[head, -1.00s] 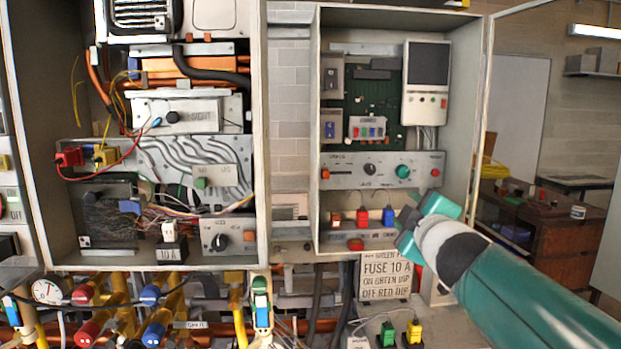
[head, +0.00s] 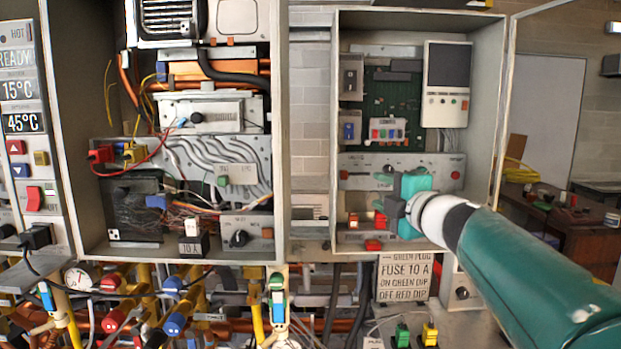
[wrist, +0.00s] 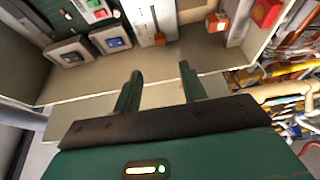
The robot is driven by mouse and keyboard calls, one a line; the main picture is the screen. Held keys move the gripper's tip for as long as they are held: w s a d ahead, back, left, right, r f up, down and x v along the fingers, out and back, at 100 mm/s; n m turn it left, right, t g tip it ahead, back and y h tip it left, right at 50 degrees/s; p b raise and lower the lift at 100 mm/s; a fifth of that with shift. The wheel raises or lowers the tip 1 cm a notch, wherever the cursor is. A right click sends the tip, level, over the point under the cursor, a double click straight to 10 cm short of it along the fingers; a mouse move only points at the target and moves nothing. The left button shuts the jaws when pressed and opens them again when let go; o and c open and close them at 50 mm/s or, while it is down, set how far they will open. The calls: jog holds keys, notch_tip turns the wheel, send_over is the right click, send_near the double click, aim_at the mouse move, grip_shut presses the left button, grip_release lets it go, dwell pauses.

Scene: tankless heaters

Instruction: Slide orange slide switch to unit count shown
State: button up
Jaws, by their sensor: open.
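The orange slide switch (head: 344,175) is at the left end of the grey control panel (head: 375,160) in the right cabinet. In the wrist view, the orange slide switch (wrist: 159,39) sits at the lower end of a dark straight slot. My gripper (head: 390,204) is in front of the panel, right of the switch, and hides part of the panel's knobs. In the wrist view, my gripper (wrist: 161,72) has its two green fingers apart with nothing between them. The switch lies beyond the fingertips, not touching them. I cannot make out a unit count.
Red plugs (head: 379,219) sit on the shelf below the panel. A green circuit board (head: 385,100) and a white display unit (head: 446,90) are above it. The cabinet's side walls enclose the panel. A fuse sign (head: 405,277) hangs below.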

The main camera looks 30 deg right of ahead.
aim_at(346, 176)
jog(key=x, duration=1.3)
jog(key=shift+w, duration=0.35)
grip_shut()
